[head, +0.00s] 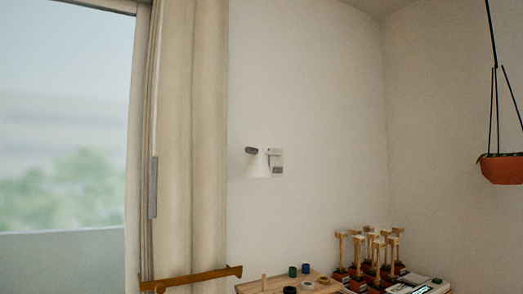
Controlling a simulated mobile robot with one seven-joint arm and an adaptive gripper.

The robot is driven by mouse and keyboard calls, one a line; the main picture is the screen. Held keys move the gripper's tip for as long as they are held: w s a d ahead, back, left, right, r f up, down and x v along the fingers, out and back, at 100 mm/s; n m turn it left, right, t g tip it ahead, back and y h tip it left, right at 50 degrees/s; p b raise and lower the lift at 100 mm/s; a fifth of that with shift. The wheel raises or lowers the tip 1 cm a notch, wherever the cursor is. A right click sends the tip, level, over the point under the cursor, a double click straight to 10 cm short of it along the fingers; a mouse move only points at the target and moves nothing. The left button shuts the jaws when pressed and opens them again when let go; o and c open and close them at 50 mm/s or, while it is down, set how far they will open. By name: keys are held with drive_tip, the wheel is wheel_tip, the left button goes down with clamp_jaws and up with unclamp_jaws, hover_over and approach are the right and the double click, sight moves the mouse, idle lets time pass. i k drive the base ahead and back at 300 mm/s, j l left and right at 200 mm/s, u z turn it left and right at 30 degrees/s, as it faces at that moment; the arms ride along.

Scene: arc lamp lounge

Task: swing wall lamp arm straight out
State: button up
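The wall lamp is small and sits on the white wall just right of the curtain. Its light wall plate (276,161) is at the right, and a pale cone-shaped shade (258,168) hangs to the left of it. A dark grey piece (251,150) shows at the upper left of the shade. The lamp's arm is too small to make out clearly, so I cannot tell its exact angle to the wall. My gripper is not in view.
A beige curtain (190,130) hangs beside the window. Below the lamp, a wooden surface (268,286) holds small cups and rings. Several upright wooden pieces (372,258) stand to its right. A brown bar (190,278) crosses the bottom left. A terracotta pot (502,169) hangs at right.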

sight(257, 166)
drive_tip(key=i+l+u, duration=0.25)
drive_tip(key=i+l, duration=0.25)
drive_tip(key=l, duration=0.25)
drive_tip(key=i+l+u, duration=0.15)
drive_tip(key=l, duration=0.25)
drive_tip(key=i+l+u, duration=0.1)
drive_tip(key=i+l, duration=0.2)
drive_tip(key=l, duration=0.1)
